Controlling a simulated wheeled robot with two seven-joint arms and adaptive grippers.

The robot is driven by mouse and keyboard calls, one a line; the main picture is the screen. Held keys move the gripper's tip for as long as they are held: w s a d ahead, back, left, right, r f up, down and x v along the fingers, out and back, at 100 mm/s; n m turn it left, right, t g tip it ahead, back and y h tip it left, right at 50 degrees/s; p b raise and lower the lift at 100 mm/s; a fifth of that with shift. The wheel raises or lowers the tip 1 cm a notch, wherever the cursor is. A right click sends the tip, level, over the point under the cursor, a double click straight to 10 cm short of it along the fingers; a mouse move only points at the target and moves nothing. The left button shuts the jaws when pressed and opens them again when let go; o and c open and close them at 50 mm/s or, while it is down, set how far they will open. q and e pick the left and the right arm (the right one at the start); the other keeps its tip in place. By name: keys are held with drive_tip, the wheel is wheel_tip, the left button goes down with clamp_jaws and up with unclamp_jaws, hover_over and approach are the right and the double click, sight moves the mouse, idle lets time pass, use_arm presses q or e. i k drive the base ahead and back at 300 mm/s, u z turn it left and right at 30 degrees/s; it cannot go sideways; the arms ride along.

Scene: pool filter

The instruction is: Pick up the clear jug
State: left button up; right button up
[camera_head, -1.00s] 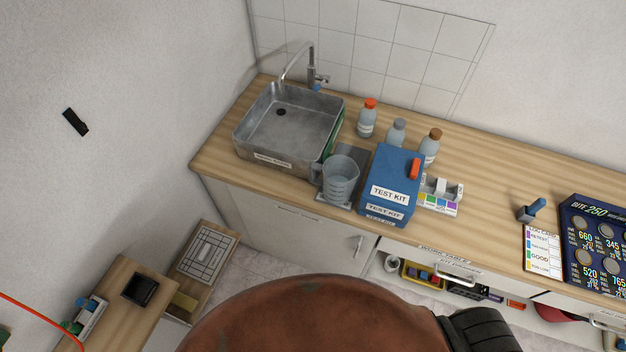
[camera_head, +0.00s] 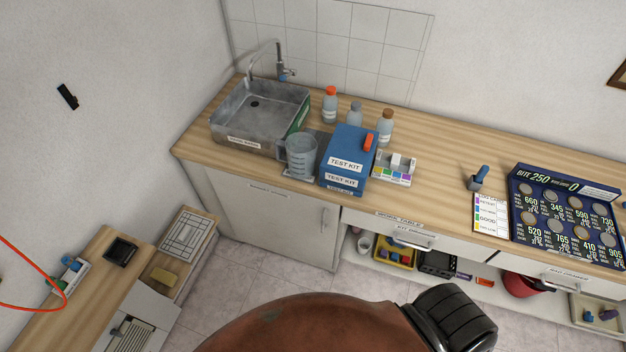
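The clear jug (camera_head: 301,156) stands upright on the wooden counter near its front edge, its handle toward the left. It is between the metal sink basin (camera_head: 262,112) and the blue test kit box (camera_head: 347,160), very close to both. Neither of my grippers is in the head view, so whether they are open or shut does not show.
Several capped bottles (camera_head: 330,104) stand behind the test kit. A strip holder (camera_head: 394,169), a log card (camera_head: 490,213) and a dark blue coin board (camera_head: 566,216) lie to the right. A brown rounded body (camera_head: 310,325) with a black part fills the bottom centre. Tiled floor is clear before the cabinet.

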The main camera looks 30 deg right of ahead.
sight(301, 147)
drive_tip(key=k, duration=0.25)
drive_tip(key=z, duration=0.9)
